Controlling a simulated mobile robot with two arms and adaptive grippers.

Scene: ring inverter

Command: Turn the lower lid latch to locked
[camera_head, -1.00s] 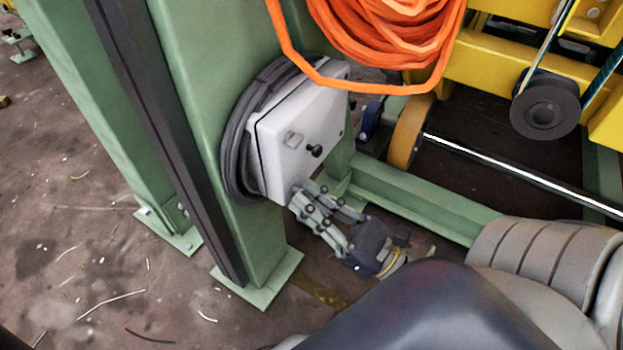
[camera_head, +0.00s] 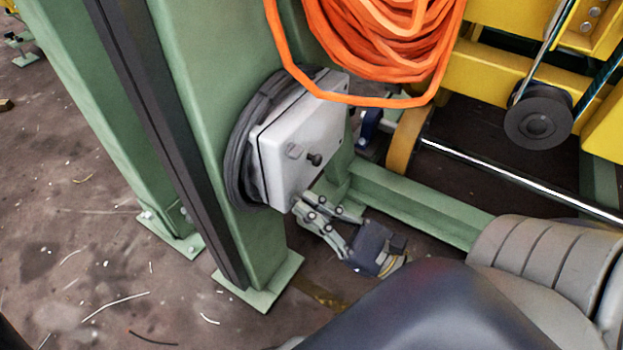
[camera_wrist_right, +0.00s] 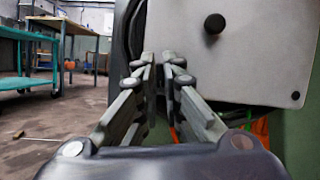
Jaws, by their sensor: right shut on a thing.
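The white box (camera_head: 283,165) is mounted on the green post, with its lid facing me and to the right. The right wrist view shows the fingertips (camera_wrist_right: 164,62) close together beside the lid (camera_wrist_right: 262,50). My left gripper is not in view.
A coil of orange hose (camera_head: 385,45) hangs just above the box. A green beam (camera_head: 420,203) runs low behind my right gripper. Yellow machinery (camera_head: 487,75) and a black roller (camera_head: 538,117) stand at the right. The floor at the left is open.

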